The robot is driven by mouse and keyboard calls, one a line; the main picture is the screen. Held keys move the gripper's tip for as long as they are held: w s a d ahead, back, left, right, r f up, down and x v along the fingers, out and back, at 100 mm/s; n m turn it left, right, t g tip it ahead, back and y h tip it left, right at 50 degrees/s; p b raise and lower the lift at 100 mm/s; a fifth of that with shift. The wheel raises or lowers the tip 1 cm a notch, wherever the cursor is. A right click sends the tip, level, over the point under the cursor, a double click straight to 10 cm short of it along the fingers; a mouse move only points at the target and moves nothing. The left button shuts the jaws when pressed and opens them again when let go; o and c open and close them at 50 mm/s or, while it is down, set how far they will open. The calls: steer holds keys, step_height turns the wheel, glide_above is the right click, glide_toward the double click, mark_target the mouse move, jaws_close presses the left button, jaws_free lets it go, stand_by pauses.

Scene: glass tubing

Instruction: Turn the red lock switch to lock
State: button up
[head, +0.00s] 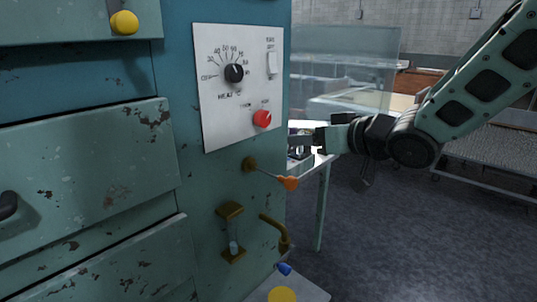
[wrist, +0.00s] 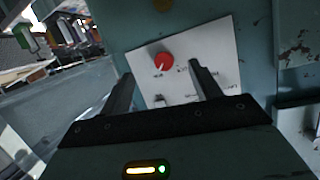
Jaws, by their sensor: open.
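The red lock switch (head: 262,119) is a round red knob low on the right of a white control panel (head: 213,122), mounted on a teal cabinet. In the wrist view the red switch (wrist: 163,62) shows between my open fingers, nearer the left one, with a pale pointer mark on it. My gripper (wrist: 160,76) is open and empty, facing the panel. In the head view my gripper (head: 303,138) is just right of the cabinet's edge, and its fingers are partly hard to make out. It looks apart from the switch.
The panel also has a black dial (head: 234,73) and a white rocker switch (head: 272,63). Below it an orange-handled lever (head: 287,183) and a brass pipe (head: 277,230) stick out from the cabinet. A table (head: 325,161) stands behind my gripper.

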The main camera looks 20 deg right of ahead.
steer(key=d+f+t+y+b, duration=0.1)
steer(key=d+t+y+b, duration=0.1)
steer(key=d+b, duration=0.1)
steer(key=y+p, duration=0.1)
steer(key=p, duration=0.5)
glide_toward(266, 121)
steer(key=shift+n, duration=0.3)
steer(key=x, duration=0.9)
steer(key=c, duration=1)
